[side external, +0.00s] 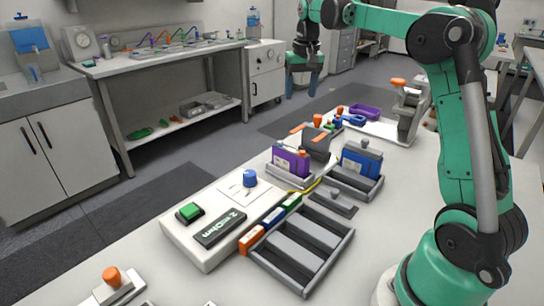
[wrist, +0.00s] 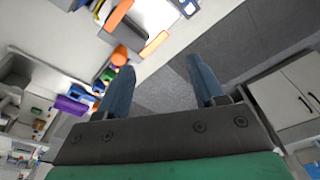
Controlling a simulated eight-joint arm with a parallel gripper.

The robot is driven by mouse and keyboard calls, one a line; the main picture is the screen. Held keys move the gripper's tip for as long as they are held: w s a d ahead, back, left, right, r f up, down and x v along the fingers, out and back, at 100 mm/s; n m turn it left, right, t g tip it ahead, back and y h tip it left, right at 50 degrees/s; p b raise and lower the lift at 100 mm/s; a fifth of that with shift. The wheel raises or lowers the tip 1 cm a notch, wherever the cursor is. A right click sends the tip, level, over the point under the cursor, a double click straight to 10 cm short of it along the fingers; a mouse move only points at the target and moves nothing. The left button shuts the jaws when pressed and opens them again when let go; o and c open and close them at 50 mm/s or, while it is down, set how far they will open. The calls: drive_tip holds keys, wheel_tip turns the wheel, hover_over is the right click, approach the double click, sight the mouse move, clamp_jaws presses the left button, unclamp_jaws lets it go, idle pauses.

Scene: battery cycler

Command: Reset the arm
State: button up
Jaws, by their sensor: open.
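My gripper (side external: 301,91) hangs at the end of my raised arm, at the top centre of the side view. It appears above and beyond the white bench (side external: 95,240), against the floor and back cabinets. In the wrist view, the two blue fingers of my gripper (wrist: 161,66) stand wide apart with nothing between them. The cycler unit (side external: 205,258) sits on the bench, with a green button (side external: 189,211), a blue knob (side external: 250,178) and a dark display (side external: 220,228). My gripper is clear of all of these.
A grey slotted tray (side external: 345,243) lies at the bench front. A purple cell (side external: 290,161) and a blue cell (side external: 361,160) stand upright in holders behind it. A purple bin (side external: 365,111) and a grey press-like device (side external: 408,113) are farther back. The air around my gripper looks free.

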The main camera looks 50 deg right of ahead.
drive_tip(key=s+a+f+n+t, duration=0.2)
drive_tip(key=s+a, duration=0.3)
drive_tip(key=a, duration=0.5)
drive_tip(key=s+a+f+n+t, duration=0.3)
drive_tip(key=s+a, duration=0.3)
drive_tip(key=a, duration=0.4)
drive_tip(key=shift+s+n+y, duration=0.2)
drive_tip(key=shift+n+y, duration=0.1)
drive_tip(key=shift+n, duration=0.5)
drive_tip(key=o, duration=0.3)
drive_tip(key=shift+s+a+f, duration=0.15)
drive_tip(key=shift+f, duration=0.05)
drive_tip(key=shift+o, duration=1.4)
drive_tip(key=w+d+r+m, duration=0.3)
drive_tip(key=d+r, duration=0.1)
drive_tip(key=r, duration=0.3)
drive_tip(key=shift+m, duration=0.3)
drive_tip(key=s+d+r+m+g+h, duration=0.2)
drive_tip(key=s+d+r+m+g, duration=0.15)
drive_tip(key=d+r+m, duration=1.3)
wheel_tip(320, 180, down, 8)
drive_tip(key=w+n, duration=0.2)
drive_tip(key=w, duration=0.1)
drive_tip(key=shift+d+r+t, duration=0.15)
drive_tip(key=shift+d+t, duration=0.1)
drive_tip(key=shift+t, duration=0.2)
